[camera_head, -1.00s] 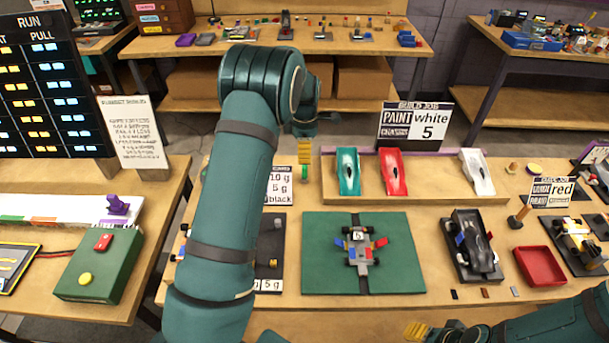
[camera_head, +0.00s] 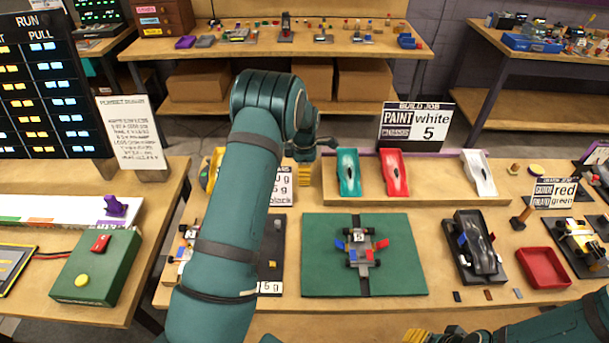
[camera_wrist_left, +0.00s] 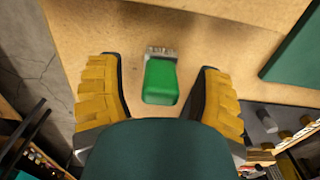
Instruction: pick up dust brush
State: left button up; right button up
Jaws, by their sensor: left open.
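The dust brush (camera_wrist_left: 160,80) has a green handle and a grey bristle end, and lies on the wooden table. In the left wrist view it lies between the spread yellow fingers of my left gripper (camera_wrist_left: 161,88), with a gap on both sides. In the head view my left gripper (camera_head: 304,174) hangs over the back of the table and the brush is hidden. My right gripper (camera_head: 420,335) shows only as a yellow finger at the bottom edge, so its opening cannot be judged.
A wooden rack (camera_head: 440,200) with teal, red and white car bodies stands right of my left gripper. A printed sign (camera_head: 281,183) is close to its left. A green mat (camera_head: 315,225) with a small car lies in front. A red tray (camera_head: 543,267) is at right.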

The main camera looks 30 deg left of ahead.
pick_arm(q)
grip_shut()
jog(key=shift+r, duration=0.1)
